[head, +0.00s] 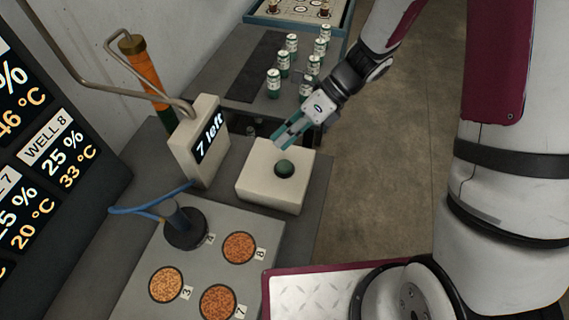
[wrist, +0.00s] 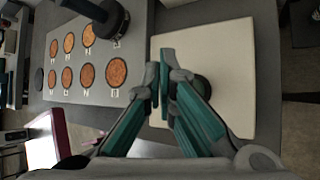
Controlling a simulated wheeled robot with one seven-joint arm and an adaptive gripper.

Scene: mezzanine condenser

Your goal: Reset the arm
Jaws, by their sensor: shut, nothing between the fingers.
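My gripper (head: 292,130) is shut and empty, with teal fingers. In the head view it is above the far side of a cream box (head: 252,188) with a dark green round button (head: 284,168) on top. In the wrist view the fingertips (wrist: 160,82) meet over the box (wrist: 228,50), and the right finger partly hides the button (wrist: 202,86). I cannot tell whether any part of the gripper touches the button or box. My arm reaches in from the upper right in the head view.
A sign reading "7 left" (head: 200,140) stands beside the box. A panel (head: 205,255) with grain-filled wells and a dark plunger (head: 185,225) lies nearer. Several small green-and-white cans (head: 290,42) stand behind. A display board (head: 45,170) is at left. Open floor (head: 400,140) lies right.

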